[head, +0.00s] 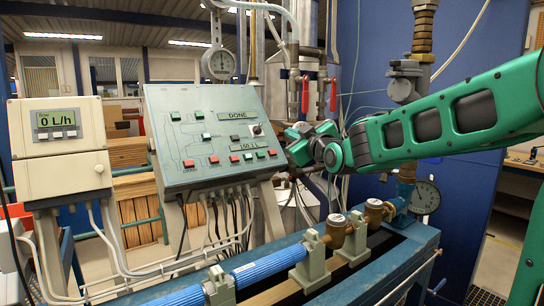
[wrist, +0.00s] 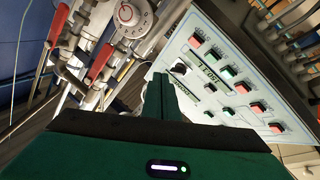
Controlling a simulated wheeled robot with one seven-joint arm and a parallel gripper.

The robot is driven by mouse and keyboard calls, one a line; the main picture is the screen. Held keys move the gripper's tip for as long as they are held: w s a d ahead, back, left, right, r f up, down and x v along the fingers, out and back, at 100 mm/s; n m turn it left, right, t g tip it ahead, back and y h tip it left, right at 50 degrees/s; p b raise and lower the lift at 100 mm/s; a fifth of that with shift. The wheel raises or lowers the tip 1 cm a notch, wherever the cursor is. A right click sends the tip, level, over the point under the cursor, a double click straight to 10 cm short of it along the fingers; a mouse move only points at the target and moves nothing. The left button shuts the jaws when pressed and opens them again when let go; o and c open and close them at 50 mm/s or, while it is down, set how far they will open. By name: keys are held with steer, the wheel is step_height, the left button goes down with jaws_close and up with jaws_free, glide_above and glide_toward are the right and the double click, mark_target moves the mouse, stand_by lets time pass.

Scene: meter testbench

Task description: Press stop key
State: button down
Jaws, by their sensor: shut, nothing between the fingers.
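The control panel (head: 165,125) is a light-blue sloped face with two displays and rows of red and green keys. The upper display (head: 238,116) reads DONE and the lower one (head: 248,145) about 150.1 L. A row of keys along the lower part includes a red key (head: 234,158) and a red key at the right end (head: 272,152). My gripper (head: 290,155) is shut and empty, just right of the panel's right edge.
A flow meter box (head: 58,135) reading 0 L/h stands left of the panel. Pipes with red-handled valves (head: 305,95) rise behind my gripper. A blue pipe (head: 268,267) with brass fittings runs along the bench in front. A round gauge (head: 426,197) is at the right.

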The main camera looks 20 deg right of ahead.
steer(key=shift+w+a+f, duration=0.35)
steer(key=shift+w+f, duration=0.6)
steer(key=shift+w+a+f, duration=0.35)
steer(key=shift+w+f, duration=0.55)
steer(key=shift+w, duration=0.1)
steer(key=shift+w+a+f, duration=0.35)
steer(key=shift+w+f, duration=0.6)
steer(key=shift+w+a+f, duration=0.1)
steer(key=shift+w+f, duration=0.15)
steer(key=shift+w+f, duration=0.25)
stand_by(0.9)
steer(key=shift+s+r, duration=0.1)
stand_by(0.4)
steer(key=shift+s+r, duration=0.45)
steer(key=shift+s+d+r, duration=0.1)
steer(key=shift+d, duration=0.1)
steer(key=shift+s+d+r, duration=0.3)
steer(key=shift+s+r, duration=0.5)
steer(key=shift+s, duration=0.05)
steer(key=shift+s+d+r, duration=0.25)
steer(key=shift+s+r, duration=0.5)
steer(key=shift+s, duration=0.05)
stand_by(1.0)
